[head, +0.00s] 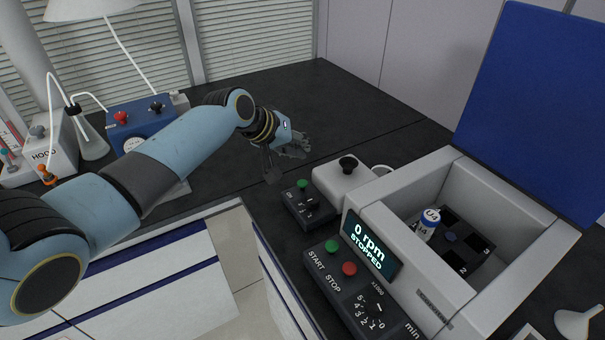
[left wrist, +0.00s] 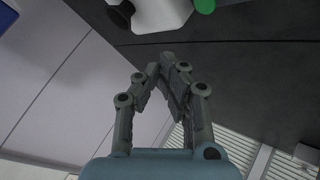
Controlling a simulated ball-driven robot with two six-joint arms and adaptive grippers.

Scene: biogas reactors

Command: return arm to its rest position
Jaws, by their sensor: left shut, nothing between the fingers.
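My left arm (head: 165,160) comes in from the left of the head view and reaches over the dark bench. My left gripper (head: 292,148) is above the bench, behind the small control box with a green button. In the left wrist view the left gripper (left wrist: 165,75) shows its fingers drawn together, with nothing between them. My right gripper is in neither view.
A centrifuge (head: 450,250) with its blue lid (head: 535,110) raised stands at the right, a white-capped tube (head: 429,222) inside; its display reads 0 rpm, STOPPED. A small control box (head: 308,203) is near my gripper. A flask (head: 92,140) stands at the left.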

